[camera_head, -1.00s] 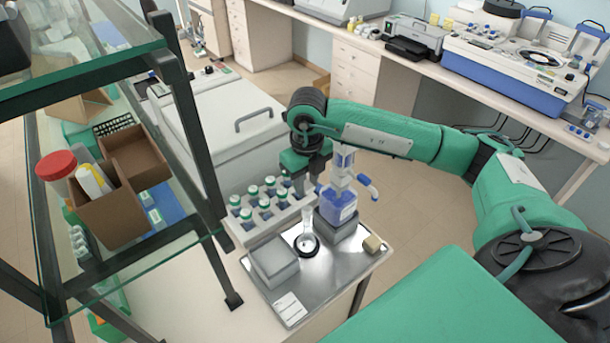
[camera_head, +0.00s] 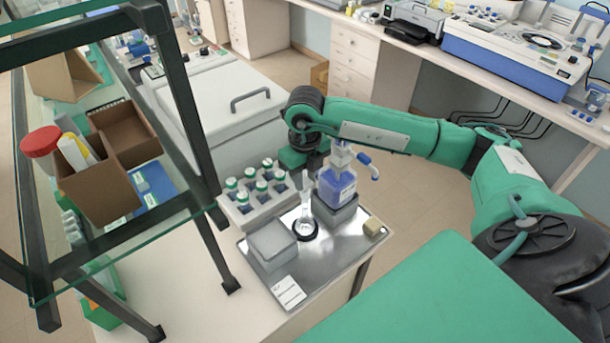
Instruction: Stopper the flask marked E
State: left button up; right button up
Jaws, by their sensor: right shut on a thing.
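A small clear flask (camera_head: 305,213) with a narrow neck stands upright on the metal tray (camera_head: 334,249), with a dark ring at its base. I cannot read any letter on it. My right gripper (camera_head: 305,172) points down just above the flask's neck. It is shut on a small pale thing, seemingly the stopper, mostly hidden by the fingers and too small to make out. I cannot tell whether this thing touches the flask's mouth. My left gripper is not in view.
A blue-labelled dispenser bottle (camera_head: 338,187) stands close right of the flask. A rack of green-capped vials (camera_head: 257,190) is at left, a grey box (camera_head: 272,243) in front. A glass shelf (camera_head: 130,255) borders the left.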

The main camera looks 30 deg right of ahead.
jog(key=shift+f+b, duration=0.2)
jog(key=shift+b, duration=0.55)
dwell(1.3)
jog(key=shift+f+b, duration=0.6)
jog(key=shift+b, duration=0.4)
dwell(0.8)
dwell(0.3)
jog(key=o, duration=1.4)
jog(key=shift+r+p, duration=1.3)
jog(key=shift+r, duration=1.75)
grip_shut()
jog(key=shift+f, duration=0.15)
